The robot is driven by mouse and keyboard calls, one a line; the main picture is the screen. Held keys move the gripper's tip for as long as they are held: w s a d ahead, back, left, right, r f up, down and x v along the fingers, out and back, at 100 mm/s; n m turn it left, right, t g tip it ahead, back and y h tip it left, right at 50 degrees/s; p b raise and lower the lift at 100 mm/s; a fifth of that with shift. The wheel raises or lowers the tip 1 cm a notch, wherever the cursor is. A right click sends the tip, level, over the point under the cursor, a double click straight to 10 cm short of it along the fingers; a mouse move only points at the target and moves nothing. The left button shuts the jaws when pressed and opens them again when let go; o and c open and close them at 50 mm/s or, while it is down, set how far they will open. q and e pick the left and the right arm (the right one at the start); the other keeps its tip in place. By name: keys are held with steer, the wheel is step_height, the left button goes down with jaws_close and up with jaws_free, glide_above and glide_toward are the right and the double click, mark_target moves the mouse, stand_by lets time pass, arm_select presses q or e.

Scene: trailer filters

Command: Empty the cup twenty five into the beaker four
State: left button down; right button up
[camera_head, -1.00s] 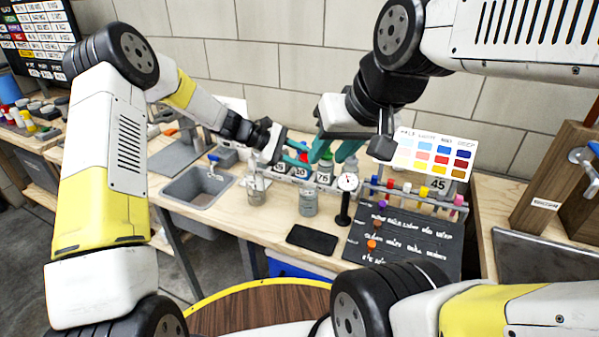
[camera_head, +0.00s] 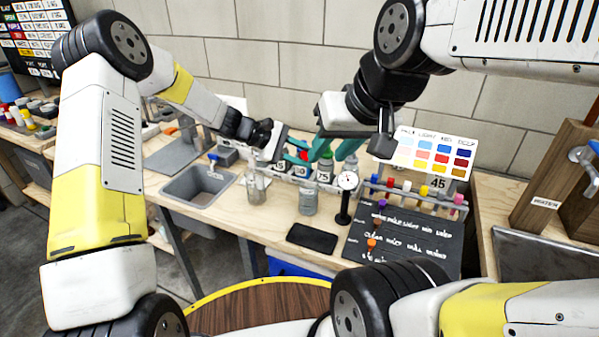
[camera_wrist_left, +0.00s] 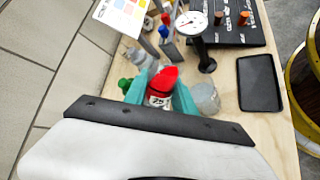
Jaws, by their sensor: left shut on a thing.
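My left gripper (camera_head: 296,150) reaches over the counter. In the left wrist view its teal fingers (camera_wrist_left: 160,97) are shut on a red-topped cup (camera_wrist_left: 160,85) whose label looks like 25 or 75, not clearly readable. In the head view the cup is mostly hidden by the fingers. A clear glass beaker (camera_head: 308,199) stands on the counter in front of the labelled row. Another clear glass vessel (camera_head: 256,189) stands to its left. I cannot read a number four on either. My right gripper (camera_head: 335,143) appears open and empty above the green-topped bottle (camera_head: 325,164).
A round dial gauge (camera_head: 347,182) on a black stand is right of the beaker. A dark flat tray (camera_head: 312,238) lies in front. A rack with coloured tubes (camera_head: 420,195) and a black lettered board (camera_head: 400,238) are at right. A grey sink (camera_head: 197,187) is at left.

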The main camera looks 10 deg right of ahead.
arm_select(q)
steer(key=shift+r+m+t, duration=0.15)
steer(key=shift+m+t, duration=0.15)
stand_by(0.4)
steer(key=shift+f+m+t+p, duration=0.5)
steer(key=shift+p, duration=0.75)
stand_by(0.7)
steer(key=shift+r+m+t+y+p, duration=0.3)
steer(key=shift+m+t+p, duration=0.25)
steer(key=shift+p, duration=0.75)
stand_by(0.9)
steer(key=shift+s+f+m+t, duration=0.2)
steer(key=shift+f+m+t, duration=0.25)
steer(key=shift+f+t, duration=0.1)
stand_by(1.5)
steer(key=shift+s+r+t, duration=0.1)
steer(key=shift+r+t, duration=0.05)
steer(key=shift+t, duration=0.15)
stand_by(0.8)
